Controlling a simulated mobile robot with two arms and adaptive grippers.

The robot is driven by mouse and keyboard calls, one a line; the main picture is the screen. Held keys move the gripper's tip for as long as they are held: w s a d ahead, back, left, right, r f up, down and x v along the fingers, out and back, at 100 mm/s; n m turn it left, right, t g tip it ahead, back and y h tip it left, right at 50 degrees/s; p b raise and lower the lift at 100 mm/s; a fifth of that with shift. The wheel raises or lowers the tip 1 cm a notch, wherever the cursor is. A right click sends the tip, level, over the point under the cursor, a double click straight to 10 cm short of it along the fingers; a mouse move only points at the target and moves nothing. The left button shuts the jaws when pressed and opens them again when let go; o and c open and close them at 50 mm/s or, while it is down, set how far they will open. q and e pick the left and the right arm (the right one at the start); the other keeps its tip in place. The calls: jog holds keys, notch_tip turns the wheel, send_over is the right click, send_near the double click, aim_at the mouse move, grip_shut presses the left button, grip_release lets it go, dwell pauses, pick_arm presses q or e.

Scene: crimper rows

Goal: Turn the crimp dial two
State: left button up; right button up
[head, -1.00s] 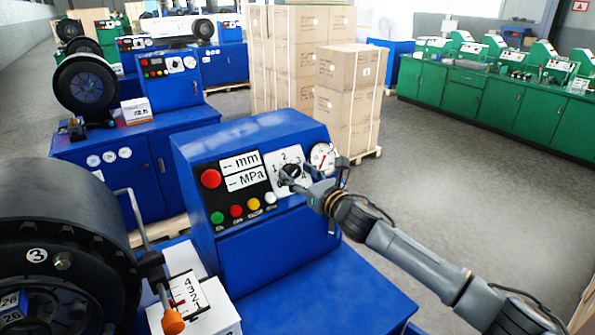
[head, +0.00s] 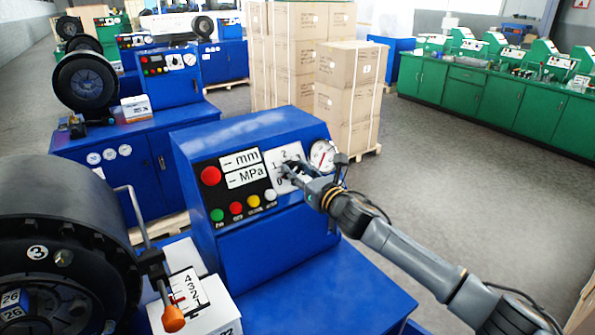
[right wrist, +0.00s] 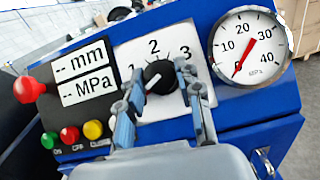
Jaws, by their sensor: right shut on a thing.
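The crimp dial has a white plate (head: 273,157) on the sloped face of the blue control box, mostly covered by my right gripper in the head view. In the right wrist view, its black knob (right wrist: 157,78) sits below the number 2, with 1 to the left and 3 to the right. A white mark on the knob slants toward the lower left. My right gripper (head: 289,170) has one finger on each side of the knob and is shut on it; it also shows in the right wrist view (right wrist: 160,75). My left gripper is not in view.
A pressure gauge (right wrist: 248,48) is close right of the dial, its needle near 0. The mm and MPa displays (right wrist: 84,72), a red button (right wrist: 30,90) and coloured buttons (right wrist: 70,135) are to the left. A lever with an orange knob (head: 173,319) stands at front left.

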jog(key=m+h, duration=0.1)
jog(key=m, duration=0.1)
jog(key=shift+a+m+t+h, duration=0.15)
jog(key=shift+m+t+h, duration=0.15)
jog(key=m+h, duration=0.1)
jog(key=m+h+p, duration=0.1)
jog(key=m, duration=0.1)
jog(key=shift+s+a+r+m+t, duration=0.1)
jog(key=shift+r+m+t, duration=0.05)
jog(key=shift+m+t, duration=0.15)
jog(key=m+h+p, duration=0.2)
jog(key=m+h, duration=0.1)
jog(key=m, duration=0.2)
jog(key=shift+a+r, duration=0.1)
jog(key=shift+m+g+h+p, duration=0.5)
jog(key=shift+m+h+p, duration=0.35)
jog(key=shift+m, duration=0.75)
jog(key=o, duration=1.2)
jog(key=shift+c, duration=0.2)
jog(key=shift+s, duration=0.1)
